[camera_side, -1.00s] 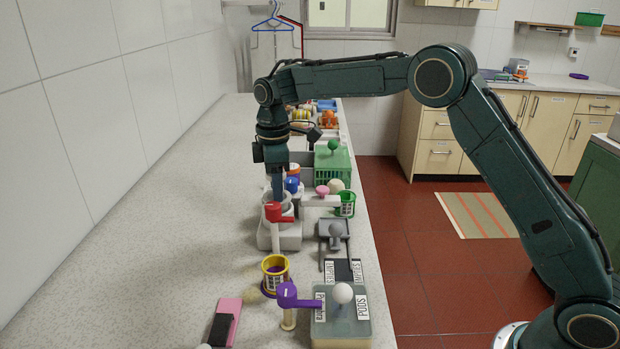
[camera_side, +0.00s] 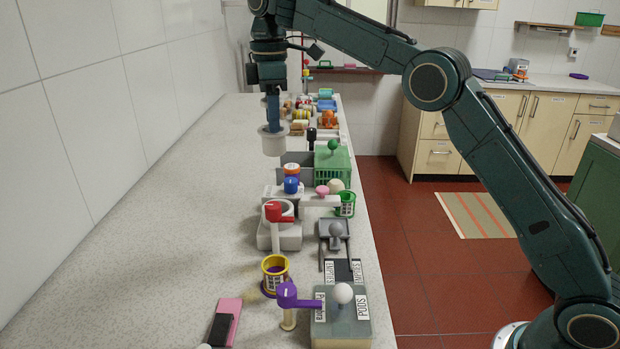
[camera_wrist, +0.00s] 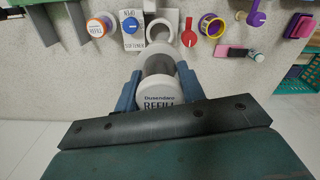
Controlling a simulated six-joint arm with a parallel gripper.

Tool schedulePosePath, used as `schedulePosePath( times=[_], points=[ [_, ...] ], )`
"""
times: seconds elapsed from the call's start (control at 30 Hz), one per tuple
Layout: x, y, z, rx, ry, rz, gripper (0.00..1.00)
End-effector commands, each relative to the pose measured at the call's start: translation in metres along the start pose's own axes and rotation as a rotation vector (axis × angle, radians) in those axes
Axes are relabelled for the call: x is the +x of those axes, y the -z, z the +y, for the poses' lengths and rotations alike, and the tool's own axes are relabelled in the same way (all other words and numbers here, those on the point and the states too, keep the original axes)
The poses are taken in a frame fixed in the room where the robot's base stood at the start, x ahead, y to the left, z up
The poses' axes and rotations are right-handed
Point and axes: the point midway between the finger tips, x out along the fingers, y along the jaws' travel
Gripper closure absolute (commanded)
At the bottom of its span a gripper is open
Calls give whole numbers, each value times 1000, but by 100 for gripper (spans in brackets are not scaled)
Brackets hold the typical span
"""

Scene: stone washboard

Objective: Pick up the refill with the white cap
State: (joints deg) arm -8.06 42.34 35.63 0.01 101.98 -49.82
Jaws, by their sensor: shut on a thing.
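My gripper (camera_side: 272,120) is shut on the refill with the white cap (camera_side: 273,144) and holds it in the air above the stone counter. In the wrist view the white cap (camera_wrist: 158,98) with printed lettering, part of it "REFILL", sits between both blue fingers (camera_wrist: 160,92).
A green crate (camera_side: 332,165), a yellow-and-purple cup (camera_side: 275,272) and a purple lever (camera_side: 290,297) line the right. The counter's left side is mostly clear.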

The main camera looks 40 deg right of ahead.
Motion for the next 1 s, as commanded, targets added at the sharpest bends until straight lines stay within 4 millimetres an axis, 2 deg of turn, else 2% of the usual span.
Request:
schedulePosePath(
  times=[0.4,1.0],
  points=[
    [-20,1,1,0,0,0,83],
    [-25,0,0,0,1,-1,83]
  ],
)
